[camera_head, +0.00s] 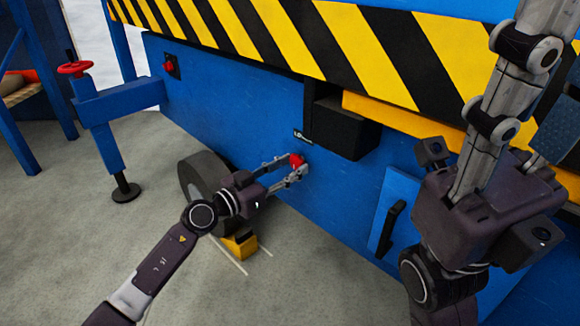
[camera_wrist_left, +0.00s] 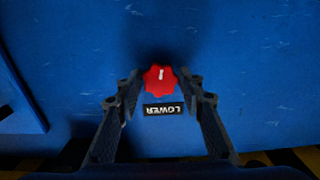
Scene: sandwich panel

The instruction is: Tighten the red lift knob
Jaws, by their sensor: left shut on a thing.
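The red lift knob (camera_head: 296,160) sits on the blue side panel of the machine, below a small label. In the left wrist view the knob (camera_wrist_left: 160,79) is lobed, with a white mark on its face. A black label reading LOWER (camera_wrist_left: 163,109) is beside it, upside down in that view. My left gripper (camera_head: 297,170) reaches in from the left and is shut on the knob, one finger on each side. My right gripper (camera_head: 480,200) is close to the camera at the right, away from the knob; its fingertips cannot be made out.
A black box (camera_head: 345,127) juts out just above and right of the knob. A panel with a black handle (camera_head: 390,228) is at the right. A wheel (camera_head: 203,180) and yellow chock (camera_head: 240,243) stand below left. A red handwheel (camera_head: 74,68) tops the blue outrigger.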

